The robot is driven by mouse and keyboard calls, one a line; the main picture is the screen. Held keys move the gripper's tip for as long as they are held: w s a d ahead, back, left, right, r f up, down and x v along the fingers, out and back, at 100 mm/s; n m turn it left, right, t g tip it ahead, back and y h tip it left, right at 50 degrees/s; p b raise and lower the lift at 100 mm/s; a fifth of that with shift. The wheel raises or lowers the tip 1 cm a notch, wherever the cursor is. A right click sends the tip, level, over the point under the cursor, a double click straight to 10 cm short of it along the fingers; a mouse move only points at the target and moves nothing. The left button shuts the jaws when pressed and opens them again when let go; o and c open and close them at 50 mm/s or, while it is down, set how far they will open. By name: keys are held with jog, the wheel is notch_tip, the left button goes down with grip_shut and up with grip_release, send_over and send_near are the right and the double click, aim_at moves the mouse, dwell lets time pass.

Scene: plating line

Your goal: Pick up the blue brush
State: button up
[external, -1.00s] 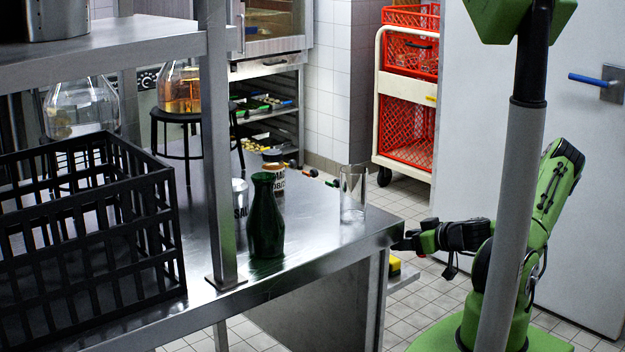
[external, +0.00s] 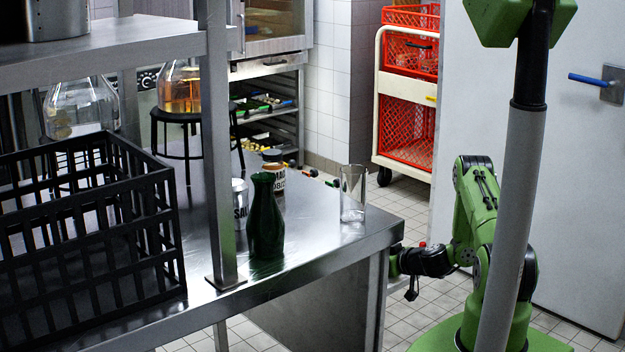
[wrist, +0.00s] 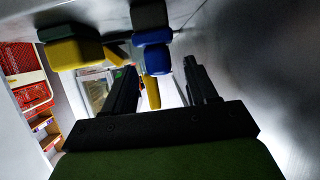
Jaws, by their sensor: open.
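In the wrist view, a blue block-shaped thing (wrist: 153,58), which looks like the blue brush, is at the upper middle. A dark grey part adjoins it above, and a yellow piece (wrist: 152,95) shows below it between the fingers. My gripper (wrist: 160,68) is open, with one finger on each side of the gap. The blue thing lies roughly in line with this gap; whether it is between the fingertips or beyond them I cannot tell. In the external view, my gripper (external: 396,262) is at the table's right corner, below its top, partly hidden by the table leg.
A yellow and dark green block (wrist: 75,48) lies left of the blue thing. Above my gripper is the steel table (external: 330,240), with a glass (external: 353,195) and green bottle (external: 265,225) on it. A black crate (external: 90,290) stands left. Red crates (external: 408,130) stand behind.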

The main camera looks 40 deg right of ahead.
jog(key=x, duration=0.4)
jog(key=shift+w, duration=0.3)
jog(key=shift+c, duration=0.4)
jog(key=shift+r, duration=0.1)
jog(key=c, duration=0.9)
